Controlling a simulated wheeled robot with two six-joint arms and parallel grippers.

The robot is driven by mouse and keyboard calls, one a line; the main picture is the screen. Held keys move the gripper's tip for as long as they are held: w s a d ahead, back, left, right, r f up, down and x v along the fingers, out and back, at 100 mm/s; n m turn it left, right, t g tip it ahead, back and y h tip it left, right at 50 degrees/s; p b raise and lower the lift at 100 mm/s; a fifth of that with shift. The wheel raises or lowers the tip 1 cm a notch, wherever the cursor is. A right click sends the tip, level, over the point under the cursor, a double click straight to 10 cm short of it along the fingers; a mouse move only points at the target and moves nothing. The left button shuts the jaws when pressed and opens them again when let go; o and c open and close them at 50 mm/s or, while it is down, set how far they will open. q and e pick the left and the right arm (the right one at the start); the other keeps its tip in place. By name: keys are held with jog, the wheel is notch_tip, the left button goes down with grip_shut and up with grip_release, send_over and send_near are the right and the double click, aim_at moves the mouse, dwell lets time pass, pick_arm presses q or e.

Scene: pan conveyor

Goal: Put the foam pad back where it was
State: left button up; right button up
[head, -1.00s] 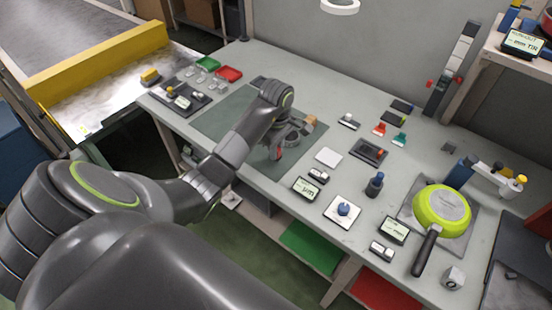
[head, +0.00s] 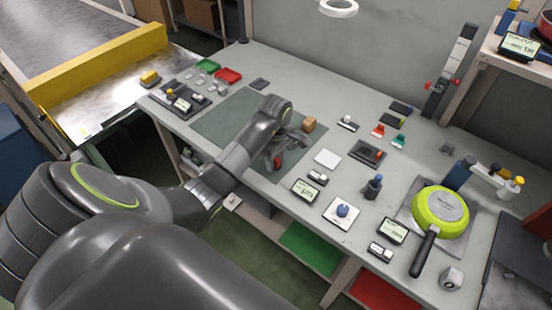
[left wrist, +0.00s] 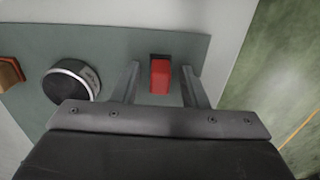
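My left gripper (head: 282,154) is over the front right part of the green mat. In the left wrist view its two fingers (left wrist: 160,69) are apart. A red block (left wrist: 160,78) with a dark far end lies between them, with a gap on each side. The red block (head: 278,162) shows partly in the head view, beside the fingers. I cannot tell for certain which thing is the foam pad. A flat dark pad (head: 260,84) lies at the mat's back edge, and a white square (head: 328,158) lies right of the mat. My right gripper is not in view.
A round black-and-silver disc (left wrist: 71,82) and a tan block (left wrist: 10,76) are left of the fingers in the wrist view. The green mat (head: 217,122) is clear on its left. A lime pan (head: 440,208) stands at the right.

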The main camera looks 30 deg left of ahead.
aim_at(276, 159)
pick_arm(q)
jog(key=shift+r, duration=0.35)
notch_tip(276, 159, up, 6)
jog(key=shift+f, duration=0.25)
notch_tip(276, 159, up, 6)
jog(key=p, duration=0.6)
jog(key=shift+d, duration=0.1)
